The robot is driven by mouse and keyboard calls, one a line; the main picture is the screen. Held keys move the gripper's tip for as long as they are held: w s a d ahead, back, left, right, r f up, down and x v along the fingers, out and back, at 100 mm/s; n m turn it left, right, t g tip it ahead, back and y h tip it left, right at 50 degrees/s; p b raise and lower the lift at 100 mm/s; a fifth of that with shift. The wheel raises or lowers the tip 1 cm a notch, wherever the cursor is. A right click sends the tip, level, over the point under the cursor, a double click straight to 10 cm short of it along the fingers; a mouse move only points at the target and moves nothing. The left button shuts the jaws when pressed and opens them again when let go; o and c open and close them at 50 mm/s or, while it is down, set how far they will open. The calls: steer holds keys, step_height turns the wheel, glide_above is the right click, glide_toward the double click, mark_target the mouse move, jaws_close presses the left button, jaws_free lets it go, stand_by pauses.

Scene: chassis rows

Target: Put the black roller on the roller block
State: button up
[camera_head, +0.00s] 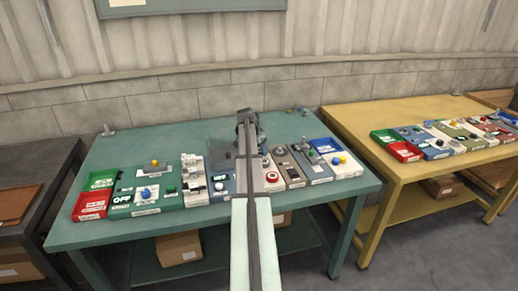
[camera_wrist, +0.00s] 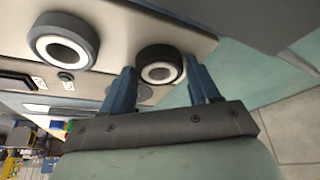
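In the wrist view the black roller (camera_wrist: 160,65), a dark ring with a white-ringed centre, sits between the two blue fingers of my gripper (camera_wrist: 163,82). The fingers lie close against its two sides, and my gripper looks shut on it. Behind it is a pale panel (camera_wrist: 115,30) carrying a larger grey roller (camera_wrist: 63,40). A flat grey round patch shows by the left finger. I cannot tell whether this panel is the roller block. In the head view my arm reaches over the green table, and hides the roller and my fingertips.
The green table (camera_head: 130,150) carries a row of chassis blocks on both sides of my arm. A red-and-green tray (camera_head: 92,203) stands at its left end. A yellow table (camera_head: 360,118) with another row stands to the right.

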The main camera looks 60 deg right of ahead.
steer(key=o, duration=0.3)
steer(key=v, duration=1.2)
steer(key=shift+r, duration=0.2)
steer(key=shift+d, duration=0.1)
